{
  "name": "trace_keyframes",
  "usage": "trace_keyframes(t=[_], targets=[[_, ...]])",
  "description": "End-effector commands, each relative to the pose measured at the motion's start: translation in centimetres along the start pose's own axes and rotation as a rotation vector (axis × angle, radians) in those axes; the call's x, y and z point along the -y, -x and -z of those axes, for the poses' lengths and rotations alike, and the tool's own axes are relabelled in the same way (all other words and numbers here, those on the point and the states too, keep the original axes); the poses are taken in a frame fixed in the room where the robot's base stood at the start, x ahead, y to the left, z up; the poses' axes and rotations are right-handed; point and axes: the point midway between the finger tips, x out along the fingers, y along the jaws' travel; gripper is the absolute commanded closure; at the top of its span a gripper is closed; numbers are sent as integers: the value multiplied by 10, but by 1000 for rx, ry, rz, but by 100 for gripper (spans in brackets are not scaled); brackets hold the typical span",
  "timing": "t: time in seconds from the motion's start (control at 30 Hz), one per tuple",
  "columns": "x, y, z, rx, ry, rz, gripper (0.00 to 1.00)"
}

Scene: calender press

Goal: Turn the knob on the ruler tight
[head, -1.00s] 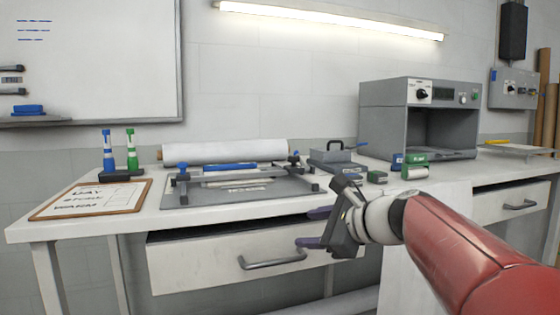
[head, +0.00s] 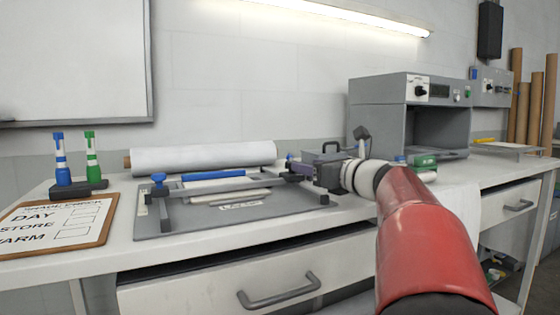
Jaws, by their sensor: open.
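The ruler (head: 210,186) is a metal bar on end posts, set across a grey plate (head: 190,225) on the bench, with a blue strip along its back. A blue knob (head: 159,178) stands on its left end. At the right end a small blue piece, likely the other knob (head: 290,157), shows just behind my gripper. My gripper (head: 292,172) is at this right end, its dark purple fingers pointing left and open. The fingers and gripper body hide much of that end, so I cannot tell whether they touch the knob.
A white roll (head: 205,158) lies behind the plate. A clipboard (head: 60,225) and blue and green markers (head: 91,157) are at the left. A grey press machine (head: 385,110) stands at the right, with a green-topped block (head: 425,163) before it. A drawer (head: 240,285) is below.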

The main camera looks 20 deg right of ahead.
Motion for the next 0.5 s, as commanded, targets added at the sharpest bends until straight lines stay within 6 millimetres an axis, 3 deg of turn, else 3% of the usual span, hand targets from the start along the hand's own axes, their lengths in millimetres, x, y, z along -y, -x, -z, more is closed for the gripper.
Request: trace_keyframes(t=[0.5], targets=[[0,-70,0,-1,2,-1,48]])
